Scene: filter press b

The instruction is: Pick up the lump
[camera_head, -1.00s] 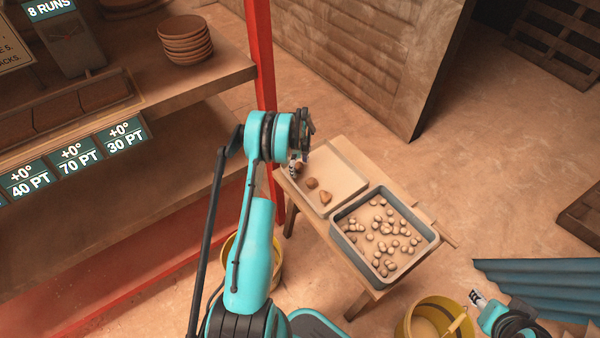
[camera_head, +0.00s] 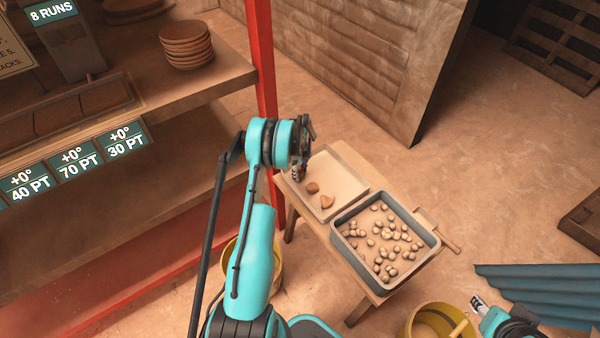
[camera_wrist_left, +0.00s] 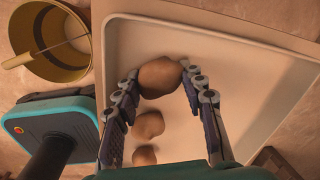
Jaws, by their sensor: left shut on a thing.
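A brown rounded lump (camera_wrist_left: 160,77) sits between the two fingers of my left gripper (camera_wrist_left: 161,84), which is shut on it. Two other lumps lie in the tray: one (camera_head: 312,188) close to the gripper and one (camera_head: 327,202) nearer the tray's edge. My right gripper (camera_head: 478,301) is at the lower right, too small to tell its state.
A grey tray (camera_head: 339,236) of several small round pieces stands beside the pale tray on a wooden bench (camera_head: 362,303). Yellow buckets stand on the floor, one (camera_head: 408,325) by my right arm. A red post (camera_head: 262,60) and shelving (camera_head: 205,85) are close to my left arm.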

